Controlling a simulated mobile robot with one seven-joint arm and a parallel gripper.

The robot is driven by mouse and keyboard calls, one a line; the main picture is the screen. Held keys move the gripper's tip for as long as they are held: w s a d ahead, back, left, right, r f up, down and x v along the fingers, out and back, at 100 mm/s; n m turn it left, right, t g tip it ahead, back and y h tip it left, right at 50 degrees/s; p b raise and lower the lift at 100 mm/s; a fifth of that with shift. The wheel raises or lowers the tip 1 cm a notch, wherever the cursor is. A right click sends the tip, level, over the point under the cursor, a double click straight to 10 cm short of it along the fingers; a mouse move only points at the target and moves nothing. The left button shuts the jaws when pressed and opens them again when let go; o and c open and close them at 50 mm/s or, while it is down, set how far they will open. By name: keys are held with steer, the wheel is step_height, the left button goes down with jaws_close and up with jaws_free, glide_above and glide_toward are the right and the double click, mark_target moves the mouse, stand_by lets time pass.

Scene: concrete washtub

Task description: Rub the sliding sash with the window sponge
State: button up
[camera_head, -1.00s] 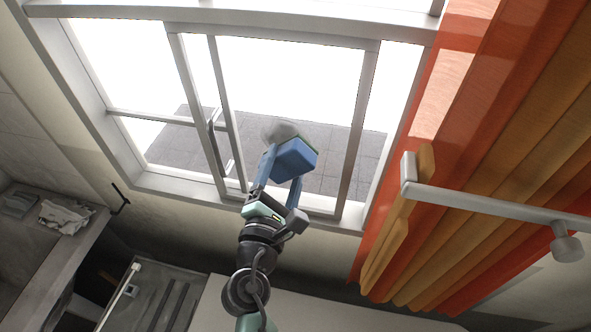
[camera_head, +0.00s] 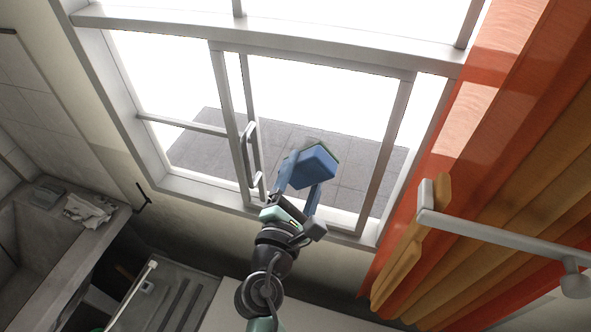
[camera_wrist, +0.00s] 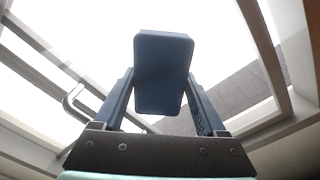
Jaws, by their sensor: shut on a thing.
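A blue window sponge (camera_head: 310,167) is held between the fingers of my gripper (camera_head: 299,183), in front of the window. It also shows in the wrist view (camera_wrist: 163,72), upright between the two blue fingers of my gripper (camera_wrist: 160,95). The sliding sash (camera_head: 397,140) is a pale framed glass pane with a handle (camera_head: 252,158) on its left stile. The sponge appears in front of the glass, right of the handle. I cannot tell whether it touches the glass.
Orange curtains (camera_head: 500,130) hang on the right, with a white rail (camera_head: 500,234) in front of them. A concrete washtub (camera_head: 60,240) with cloths (camera_head: 88,211) on its edge stands at lower left. A dark hook (camera_head: 143,200) is on the wall below the window.

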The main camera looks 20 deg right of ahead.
steer(key=shift+s+d+p, duration=0.25)
steer(key=shift+s+d, duration=0.3)
steer(key=shift+d, duration=0.25)
steer(key=shift+s+d+p, duration=0.25)
steer(key=shift+s+d, duration=0.3)
steer(key=shift+d, duration=0.25)
steer(key=shift+s+d+p, duration=0.25)
steer(key=shift+s+d, duration=0.3)
steer(key=shift+d, duration=0.25)
